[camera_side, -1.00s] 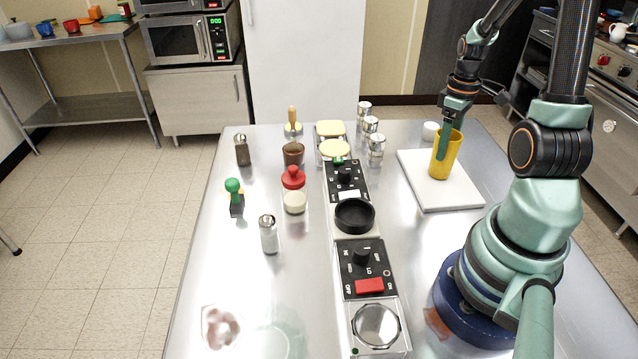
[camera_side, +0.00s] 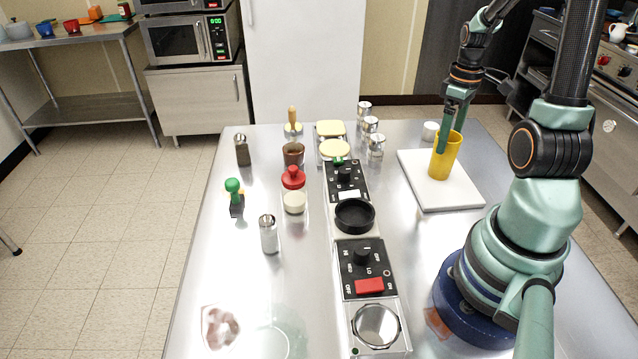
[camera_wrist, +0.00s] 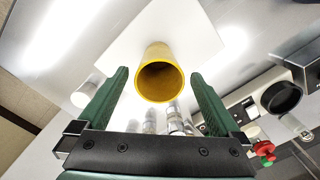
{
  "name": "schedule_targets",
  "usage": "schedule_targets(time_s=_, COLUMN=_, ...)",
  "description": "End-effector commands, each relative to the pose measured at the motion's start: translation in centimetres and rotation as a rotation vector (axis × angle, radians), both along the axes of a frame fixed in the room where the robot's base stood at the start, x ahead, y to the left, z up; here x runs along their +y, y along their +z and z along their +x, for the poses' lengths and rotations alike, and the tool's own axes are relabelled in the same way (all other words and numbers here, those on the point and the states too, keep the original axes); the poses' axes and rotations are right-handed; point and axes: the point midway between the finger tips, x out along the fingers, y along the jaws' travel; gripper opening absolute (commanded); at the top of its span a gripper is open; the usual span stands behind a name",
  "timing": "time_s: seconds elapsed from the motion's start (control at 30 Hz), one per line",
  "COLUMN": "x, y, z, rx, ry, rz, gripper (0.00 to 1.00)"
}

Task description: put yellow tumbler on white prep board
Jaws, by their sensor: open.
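The yellow tumbler (camera_side: 445,158) stands upright on the white prep board (camera_side: 440,196), near the board's far part. In the wrist view the tumbler (camera_wrist: 160,76) shows its open mouth, and the white board (camera_wrist: 200,35) lies beneath it. My gripper (camera_side: 449,140) is at the tumbler's upper part, pointing down. In the wrist view my gripper (camera_wrist: 157,80) is open, with one green finger on each side of the tumbler and a visible gap to both. In the side view one finger partly overlaps the tumbler's left edge.
A white cylinder (camera_side: 430,131) stands just beyond the board. Several silver-lidded shakers (camera_side: 375,147) stand to its left. A row of control panels with a black round dish (camera_side: 354,215) runs down the table's middle. The steel table (camera_side: 425,250) in front of the board is bare.

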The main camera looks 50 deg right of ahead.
Motion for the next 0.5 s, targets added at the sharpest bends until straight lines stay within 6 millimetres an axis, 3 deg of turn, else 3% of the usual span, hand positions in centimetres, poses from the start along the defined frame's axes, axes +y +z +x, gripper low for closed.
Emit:
schedule_targets(time_s=0.3, x=-0.3, y=6.6, z=0.2, rx=-0.005, ry=0.0, rz=-0.005, gripper=1.0)
schedule_targets(time_s=0.5, x=-0.3, y=8.9, z=0.2, rx=-0.002, ry=0.0, rz=-0.002, gripper=1.0)
